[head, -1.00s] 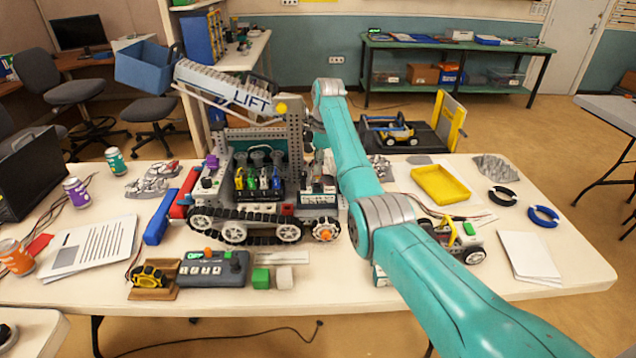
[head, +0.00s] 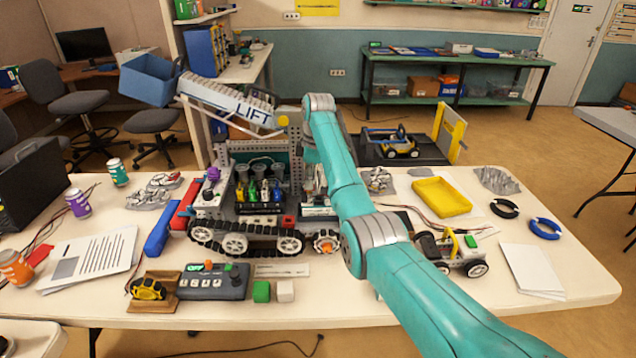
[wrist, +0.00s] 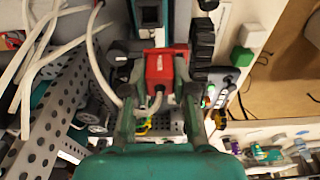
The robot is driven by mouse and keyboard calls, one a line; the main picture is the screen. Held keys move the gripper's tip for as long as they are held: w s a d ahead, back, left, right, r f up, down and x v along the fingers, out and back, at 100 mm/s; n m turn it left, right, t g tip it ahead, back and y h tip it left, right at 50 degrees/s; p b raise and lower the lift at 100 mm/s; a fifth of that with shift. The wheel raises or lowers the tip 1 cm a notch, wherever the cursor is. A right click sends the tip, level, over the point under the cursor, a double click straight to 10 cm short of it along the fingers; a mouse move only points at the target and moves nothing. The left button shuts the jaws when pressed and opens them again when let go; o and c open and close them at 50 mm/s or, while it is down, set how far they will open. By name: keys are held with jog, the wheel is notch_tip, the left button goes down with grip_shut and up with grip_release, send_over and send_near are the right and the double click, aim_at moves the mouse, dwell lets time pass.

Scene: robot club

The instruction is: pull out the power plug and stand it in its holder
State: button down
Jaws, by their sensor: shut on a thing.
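A red power plug (wrist: 160,70) with a white cable shows in the middle of the wrist view. My gripper (wrist: 158,60) is shut on it, one finger on each side. A dark socket-like part (wrist: 150,14) lies just beyond the plug; I cannot tell whether the plug is still seated in it. In the head view my gripper is hidden behind my arm and the tracked robot (head: 248,238). I cannot make out the plug's holder for certain.
A perforated metal frame (wrist: 50,125) and white cables (wrist: 40,60) are close on the left in the wrist view. A control box (head: 213,282), green block (head: 261,291), small wheeled car (head: 455,252) and yellow tray (head: 441,197) are on the table (head: 340,310).

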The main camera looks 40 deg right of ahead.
jog(key=a+f, duration=0.1)
jog(key=a, duration=0.1)
jog(key=a+f, duration=0.2)
jog(key=a, duration=0.1)
jog(key=w+a+f, duration=0.1)
jog(key=a, duration=0.1)
jog(key=shift+a+f, duration=0.2)
jog(key=shift+f, duration=0.2)
jog(key=shift+a+f, duration=0.1)
jog(key=shift+f, duration=1)
jog(key=shift+f, duration=1)
dwell(1.0)
jog(key=c, duration=0.9)
grip_release()
jog(key=shift+o, duration=0.2)
jog(key=shift+r, duration=0.1)
notch_tip(320, 180, up, 7)
jog(key=shift+s, duration=0.15)
dwell(0.6)
